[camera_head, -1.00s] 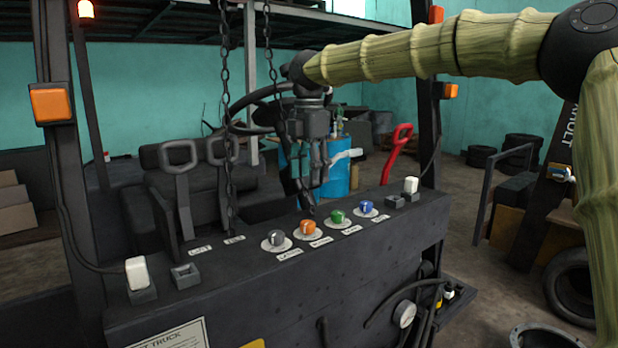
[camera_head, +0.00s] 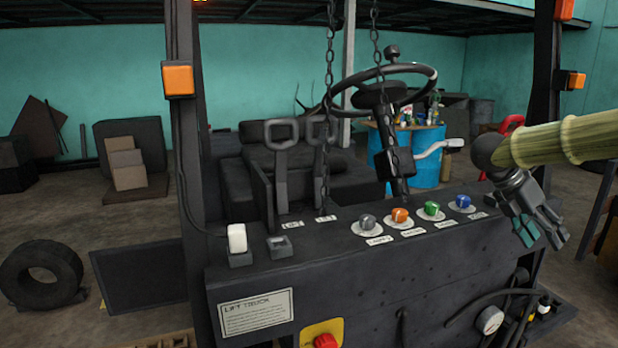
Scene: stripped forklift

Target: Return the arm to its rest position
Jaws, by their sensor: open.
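My gripper (camera_head: 545,238) is at the right, in front of the right end of the forklift's dark control panel (camera_head: 300,262). Its fingers point down and are spread apart, with nothing between them. My arm (camera_head: 570,140) comes in from the right edge, covered in a yellow-green sleeve. Grey, orange, green and blue knobs (camera_head: 400,215) stand in a row on the panel top, left of my gripper. The panel's right end is partly hidden behind my gripper.
Two chains (camera_head: 328,110) hang in front of the steering wheel (camera_head: 388,85). Two dark levers (camera_head: 282,160) and a white switch (camera_head: 237,238) stand at the panel's left. A red button (camera_head: 326,341) is low on the front. Open floor with a tire (camera_head: 42,275) lies at left.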

